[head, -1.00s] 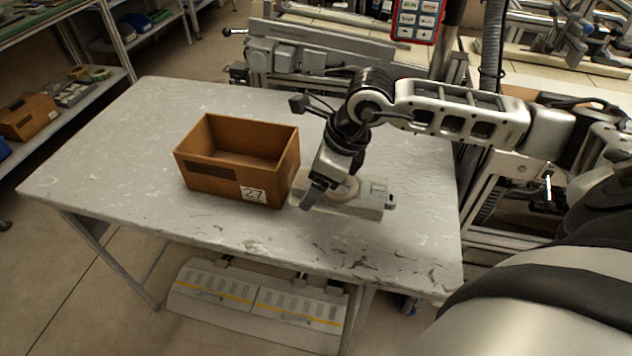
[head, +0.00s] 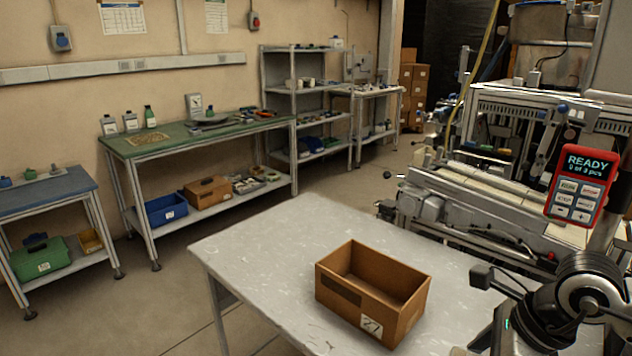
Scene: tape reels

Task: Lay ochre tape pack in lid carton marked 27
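The brown carton (head: 340,291) with the white 27 label (head: 371,326) stands upright and open-topped on the pale worktable (head: 262,250). No tape pack shows in the visible part of its inside; its near floor is hidden by the front wall. I cannot make out an ochre tape pack for certain. A flat ochre item (head: 148,139) lies on the green bench, too small to identify. My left gripper is out of view.
The left part of the worktable is clear. A red handset (head: 579,187) reading READY hangs at the right by a machine (head: 450,205). The green bench (head: 200,133) holds bottles, with a blue bin (head: 166,210) and a brown box (head: 208,192) on its lower shelf.

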